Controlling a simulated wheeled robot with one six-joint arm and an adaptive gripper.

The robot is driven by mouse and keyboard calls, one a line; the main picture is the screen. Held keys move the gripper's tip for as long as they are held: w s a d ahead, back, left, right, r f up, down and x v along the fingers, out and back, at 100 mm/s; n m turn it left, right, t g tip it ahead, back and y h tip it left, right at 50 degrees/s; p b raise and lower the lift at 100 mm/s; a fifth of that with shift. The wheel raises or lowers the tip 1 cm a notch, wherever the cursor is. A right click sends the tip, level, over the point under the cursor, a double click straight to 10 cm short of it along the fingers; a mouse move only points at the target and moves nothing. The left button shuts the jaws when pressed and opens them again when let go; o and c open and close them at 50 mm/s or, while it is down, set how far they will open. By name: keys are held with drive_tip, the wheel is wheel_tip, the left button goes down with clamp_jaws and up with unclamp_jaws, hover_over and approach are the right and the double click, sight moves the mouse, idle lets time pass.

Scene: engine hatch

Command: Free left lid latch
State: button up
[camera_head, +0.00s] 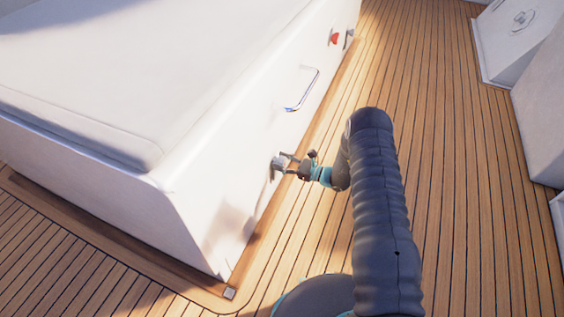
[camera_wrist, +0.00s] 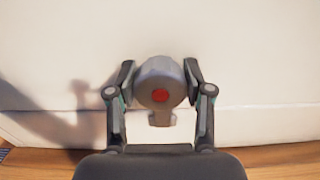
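The left lid latch (camera_wrist: 160,84) is a round grey piece with a red centre and a short tab below it, on the white side of the engine hatch (camera_head: 240,110). In the wrist view my gripper (camera_wrist: 160,75) has one finger on each side of the latch, close against its round part. I cannot tell for certain whether both fingers press on it. In the head view the latch (camera_head: 279,164) is at the near end of the hatch side, with my gripper (camera_head: 285,165) at it. The fingertips partly cover the latch there.
A metal handle (camera_head: 303,90) sits on the hatch side further along. A red piece (camera_head: 333,38) and a dark latch-like piece (camera_head: 348,38) are at the far end. Wooden deck (camera_head: 455,200) lies open to the right, with white boxes (camera_head: 520,30) at the right edge.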

drive_tip(key=shift+f+n+b, duration=0.1)
drive_tip(key=shift+n+b, duration=0.3)
drive_tip(key=shift+b, duration=0.1)
drive_tip(key=shift+c, duration=0.2)
drive_tip(key=n+b, duration=0.3)
drive_tip(key=b, duration=0.1)
drive_tip(key=shift+s+f+n, duration=0.1)
drive_tip(key=shift+f+n, duration=0.1)
drive_tip(key=shift+n, duration=0.2)
drive_tip(key=n+b, duration=0.4)
drive_tip(key=shift+a+n, duration=0.1)
drive_tip(key=shift+n, duration=0.2)
drive_tip(key=n+b, duration=0.1)
drive_tip(key=n, duration=0.3)
drive_tip(key=shift+s+r, duration=0.1)
drive_tip(key=shift+r, duration=0.05)
drive_tip(key=n, duration=0.4)
drive_tip(key=shift+n, duration=0.3)
drive_tip(key=o, duration=1.1)
drive_tip(key=shift+o, duration=0.2)
